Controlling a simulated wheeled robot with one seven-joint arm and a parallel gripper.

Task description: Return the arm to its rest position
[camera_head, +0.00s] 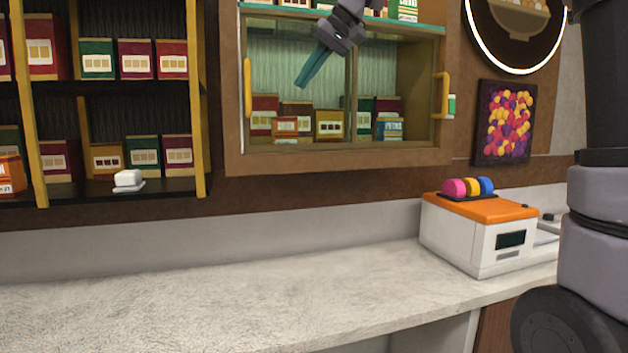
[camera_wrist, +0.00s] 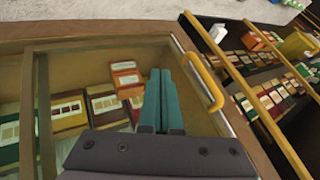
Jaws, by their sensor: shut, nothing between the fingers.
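My gripper (camera_head: 304,84) is raised in front of the glass-fronted wall cabinet (camera_head: 233,100), its teal fingers pointing down and to the left. The fingers are together with nothing between them. In the wrist view my gripper (camera_wrist: 161,72) shows its two teal fingers side by side over the cabinet front, near a yellow handle (camera_wrist: 203,82). The upper part of my arm runs out of the top of the head view. Whether the fingers touch the glass cannot be told.
Boxes (camera_head: 329,124) stand inside the cabinet. Open shelves at left hold more boxes (camera_head: 154,60) and a small white dish (camera_head: 128,179). The counter (camera_head: 200,305) below is mostly clear. A white and orange machine (camera_head: 470,240) stands at its right, with colored balls (camera_head: 454,188) on top.

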